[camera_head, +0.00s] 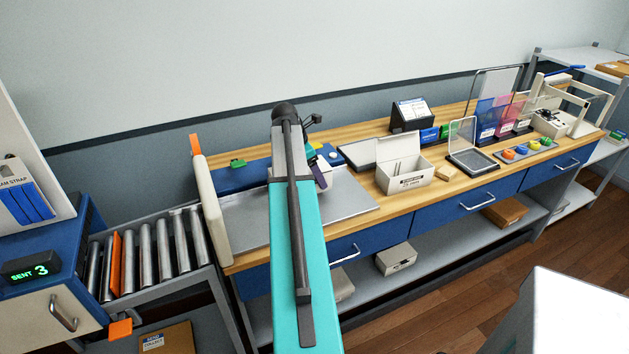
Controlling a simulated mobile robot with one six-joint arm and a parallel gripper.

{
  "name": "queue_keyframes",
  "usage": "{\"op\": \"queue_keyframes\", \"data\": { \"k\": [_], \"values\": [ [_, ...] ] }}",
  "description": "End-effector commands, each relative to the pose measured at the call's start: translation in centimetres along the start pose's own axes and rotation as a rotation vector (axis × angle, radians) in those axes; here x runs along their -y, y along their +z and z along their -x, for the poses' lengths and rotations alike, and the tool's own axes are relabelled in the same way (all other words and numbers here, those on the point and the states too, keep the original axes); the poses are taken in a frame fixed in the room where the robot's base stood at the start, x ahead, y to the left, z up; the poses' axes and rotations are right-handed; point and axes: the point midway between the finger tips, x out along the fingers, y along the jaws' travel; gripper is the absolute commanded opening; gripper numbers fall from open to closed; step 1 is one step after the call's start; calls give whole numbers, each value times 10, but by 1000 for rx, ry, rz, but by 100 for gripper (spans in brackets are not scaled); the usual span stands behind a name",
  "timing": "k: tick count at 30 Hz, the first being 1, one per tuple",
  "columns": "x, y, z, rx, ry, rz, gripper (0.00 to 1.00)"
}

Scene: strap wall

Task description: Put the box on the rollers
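A pale upright panel (213,211) stands between the bench and the rollers. A grey metal plate (345,196) lies beside the box. A clear-lidded case (468,155), coloured buttons (529,147) and pink and blue holders (500,118) are farther right.

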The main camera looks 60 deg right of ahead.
Motion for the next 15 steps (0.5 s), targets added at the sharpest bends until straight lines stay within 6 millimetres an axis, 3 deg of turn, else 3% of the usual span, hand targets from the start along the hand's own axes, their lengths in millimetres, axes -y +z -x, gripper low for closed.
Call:
{"op": "queue_keyframes", "data": {
  "k": [15],
  "values": [
    [0, -12, -28, 0, 0, 1, 48]
  ]
}}
